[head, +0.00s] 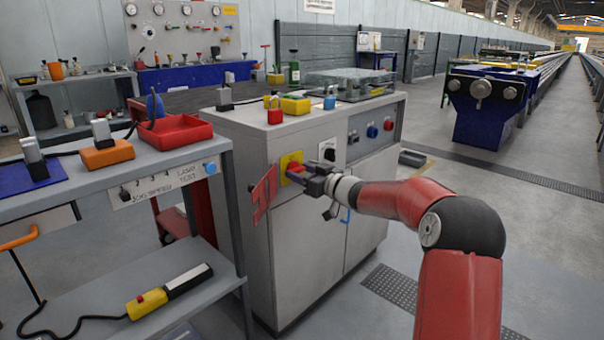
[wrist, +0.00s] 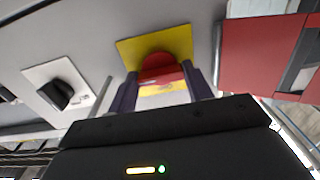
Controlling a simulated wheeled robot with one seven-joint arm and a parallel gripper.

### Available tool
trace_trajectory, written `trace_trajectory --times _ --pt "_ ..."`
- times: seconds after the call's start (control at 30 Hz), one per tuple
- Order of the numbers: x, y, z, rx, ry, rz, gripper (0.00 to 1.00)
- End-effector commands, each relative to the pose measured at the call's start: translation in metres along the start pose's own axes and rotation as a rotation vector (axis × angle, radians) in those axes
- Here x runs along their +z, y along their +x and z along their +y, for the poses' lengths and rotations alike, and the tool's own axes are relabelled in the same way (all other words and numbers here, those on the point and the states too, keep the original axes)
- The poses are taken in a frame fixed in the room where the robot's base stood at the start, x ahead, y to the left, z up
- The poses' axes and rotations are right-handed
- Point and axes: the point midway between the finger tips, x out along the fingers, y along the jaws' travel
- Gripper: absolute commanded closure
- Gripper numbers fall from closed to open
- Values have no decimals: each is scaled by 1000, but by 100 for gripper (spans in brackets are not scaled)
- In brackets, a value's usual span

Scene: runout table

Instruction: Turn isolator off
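The isolator is a red rotary handle (wrist: 160,72) on a yellow plate (wrist: 155,46), fixed to the front of a grey cabinet (head: 300,235). In the head view the yellow plate (head: 290,160) sits near the cabinet's top left, partly hidden by my gripper. My gripper (head: 308,175) is right at the handle. In the wrist view its two fingers (wrist: 159,80) stand apart, one at each side of the red handle. Whether they press on it or only straddle it I cannot tell. The handle's exact angle is partly hidden.
A red plate (head: 264,193) sticks out left of the isolator. A black knob on a white plate (head: 327,151) is to its right. A shelf bench with a red tray (head: 175,131) stands close at left. Free floor (head: 470,200) lies to the right.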

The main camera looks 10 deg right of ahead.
Motion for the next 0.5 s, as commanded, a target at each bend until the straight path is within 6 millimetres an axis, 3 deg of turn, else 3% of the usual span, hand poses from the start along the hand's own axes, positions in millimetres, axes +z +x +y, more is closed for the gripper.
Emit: trace_trajectory --times 0.17,0.5 --pt "0 0 0 0 0 0 73" --pt "0 0 0 0 -59 0 73"
